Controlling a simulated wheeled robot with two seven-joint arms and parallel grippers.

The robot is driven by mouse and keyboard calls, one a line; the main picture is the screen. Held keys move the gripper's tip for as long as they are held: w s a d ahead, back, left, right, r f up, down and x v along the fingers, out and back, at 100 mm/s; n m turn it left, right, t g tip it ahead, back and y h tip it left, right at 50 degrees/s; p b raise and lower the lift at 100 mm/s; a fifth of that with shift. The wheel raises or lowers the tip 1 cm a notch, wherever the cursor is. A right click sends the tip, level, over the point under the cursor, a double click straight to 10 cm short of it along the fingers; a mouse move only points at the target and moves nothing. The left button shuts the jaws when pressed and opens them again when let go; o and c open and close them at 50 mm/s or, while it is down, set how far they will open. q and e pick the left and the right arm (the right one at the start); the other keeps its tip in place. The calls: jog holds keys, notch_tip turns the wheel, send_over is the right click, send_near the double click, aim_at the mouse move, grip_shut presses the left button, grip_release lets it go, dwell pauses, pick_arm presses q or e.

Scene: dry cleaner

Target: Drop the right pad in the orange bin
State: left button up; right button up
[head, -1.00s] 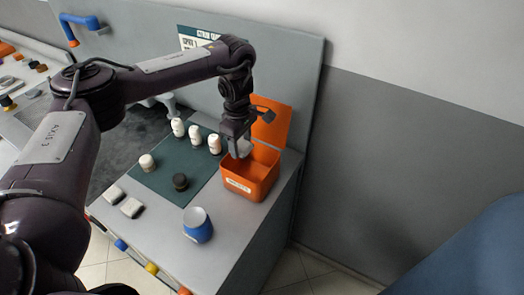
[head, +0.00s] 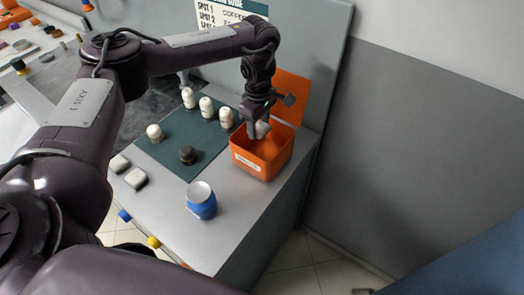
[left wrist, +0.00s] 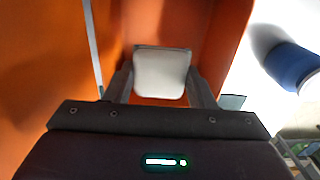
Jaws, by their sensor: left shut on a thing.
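My left gripper (head: 259,125) is shut on a white pad (head: 262,130) at the mouth of the orange bin (head: 262,160). In the left wrist view the pad (left wrist: 161,74) sits between the two fingers (left wrist: 160,85), with the orange bin's walls (left wrist: 225,40) around it. The bin's lid stands open behind the gripper. My right gripper is not in view.
A blue jar with a grey top (head: 201,200) stands on the counter in front of the bin. The counter ends just right of the bin.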

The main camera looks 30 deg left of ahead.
pick_arm(q)
jog(key=shift+s+r, duration=0.1)
jog(key=o, duration=1.1)
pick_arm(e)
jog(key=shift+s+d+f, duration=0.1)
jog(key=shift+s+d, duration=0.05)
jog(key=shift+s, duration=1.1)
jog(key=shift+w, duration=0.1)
pick_arm(q)
jog(key=shift+r, duration=0.35)
notch_tip(320, 180, up, 6)
jog(key=shift+r, duration=0.5)
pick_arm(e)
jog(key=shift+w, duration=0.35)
